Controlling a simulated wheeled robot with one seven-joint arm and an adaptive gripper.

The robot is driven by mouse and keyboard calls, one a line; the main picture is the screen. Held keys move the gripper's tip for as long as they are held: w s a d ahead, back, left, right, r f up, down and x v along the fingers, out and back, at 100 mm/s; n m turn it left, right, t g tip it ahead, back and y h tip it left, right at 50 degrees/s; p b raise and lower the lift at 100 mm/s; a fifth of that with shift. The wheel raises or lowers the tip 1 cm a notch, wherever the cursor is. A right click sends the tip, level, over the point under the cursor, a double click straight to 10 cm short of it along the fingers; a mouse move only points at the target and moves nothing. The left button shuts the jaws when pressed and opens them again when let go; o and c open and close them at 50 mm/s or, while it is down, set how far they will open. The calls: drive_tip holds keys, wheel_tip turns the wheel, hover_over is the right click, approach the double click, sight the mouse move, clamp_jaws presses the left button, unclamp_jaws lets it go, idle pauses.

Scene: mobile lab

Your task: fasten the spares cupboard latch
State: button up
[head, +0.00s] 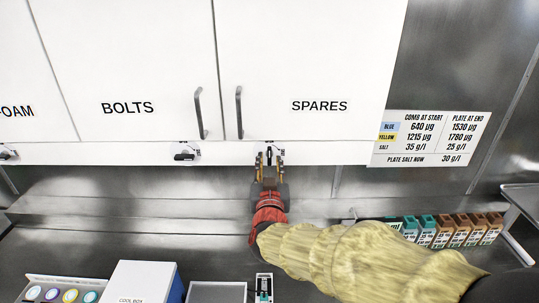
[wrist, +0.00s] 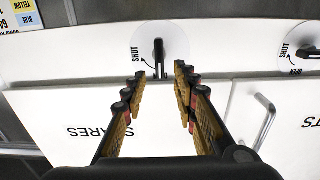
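The spares cupboard (head: 305,70) is a white door marked SPARES, closed as far as I can see, with a grey bar handle. Its latch (wrist: 159,57) is a dark lever on a pale round plate, with the word SHUT and a curved arrow beside it in the wrist view. The lever lies in line with my fingers. My gripper (head: 269,158) is just below the latch in the head view. In the wrist view my gripper (wrist: 160,73) is open, with a fingertip on either side of the lever and visible gaps. The head view shows the latch partly hidden by my fingers.
The bolts cupboard (head: 130,70) stands to the left, with its latch (head: 186,151) lying sideways. A notice (head: 432,138) hangs on the right. Below are a coolbox (head: 140,283), a row of small boxes (head: 460,230) and coloured round lids (head: 52,294).

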sight(270, 154)
drive_tip(key=shift+w+a, duration=0.15)
drive_tip(key=shift+w, duration=2.05)
drive_tip(key=c, duration=0.4)
drive_tip(key=c, duration=0.3)
clamp_jaws()
